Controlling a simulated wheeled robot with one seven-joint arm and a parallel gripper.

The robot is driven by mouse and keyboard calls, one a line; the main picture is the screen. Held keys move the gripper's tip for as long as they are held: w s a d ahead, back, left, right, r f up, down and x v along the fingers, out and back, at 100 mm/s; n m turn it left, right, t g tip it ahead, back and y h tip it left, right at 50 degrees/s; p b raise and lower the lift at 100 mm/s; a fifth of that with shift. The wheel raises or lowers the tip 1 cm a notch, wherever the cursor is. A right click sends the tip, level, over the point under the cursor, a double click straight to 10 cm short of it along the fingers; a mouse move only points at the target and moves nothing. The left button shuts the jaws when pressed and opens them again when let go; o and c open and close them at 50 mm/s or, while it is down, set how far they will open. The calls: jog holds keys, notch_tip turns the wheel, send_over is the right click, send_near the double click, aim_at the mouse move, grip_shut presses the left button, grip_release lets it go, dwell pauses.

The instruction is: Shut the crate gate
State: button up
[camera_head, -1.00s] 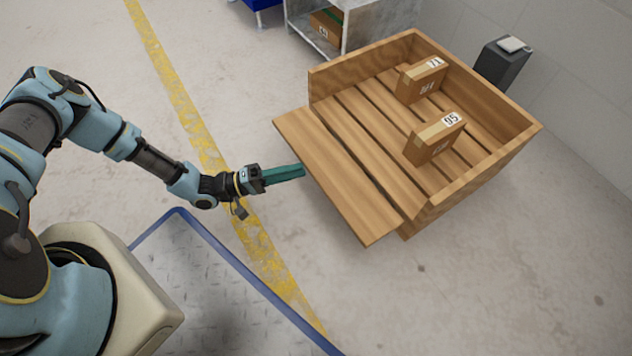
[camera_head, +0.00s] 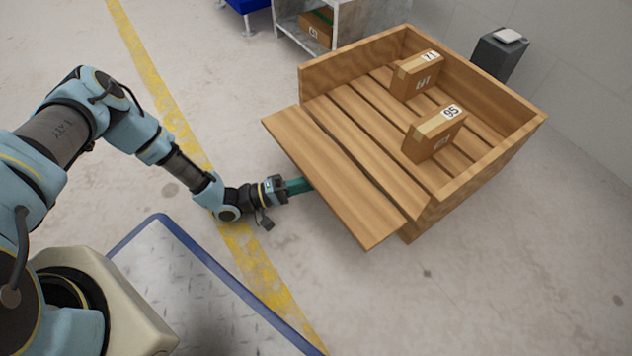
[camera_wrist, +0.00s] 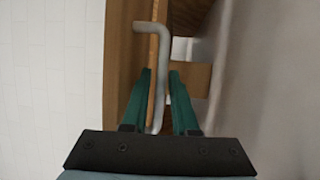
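The wooden crate (camera_head: 480,180) stands on the floor with its gate (camera_head: 340,185) swung down, sloping outward from the near left side. My gripper (camera_head: 300,186) is at the gate's outer left edge, its green fingertips partly hidden beneath the panel. In the wrist view, the two green fingers of my gripper (camera_wrist: 161,90) are apart. A grey bent rod (camera_wrist: 165,60), perhaps a handle, and a thin wooden edge, apparently of the gate (camera_wrist: 155,75), show between them. I cannot tell whether either finger touches them.
Two cardboard boxes, one farther back (camera_head: 418,75) and one nearer (camera_head: 435,135), stand on the crate's slatted floor. A grey shelf (camera_head: 335,35) and a dark bin (camera_head: 495,58) stand behind the crate. The concrete floor in front of the gate is clear.

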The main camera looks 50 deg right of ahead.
jog(key=shift+c, duration=0.4)
grip_shut()
dwell(1.0)
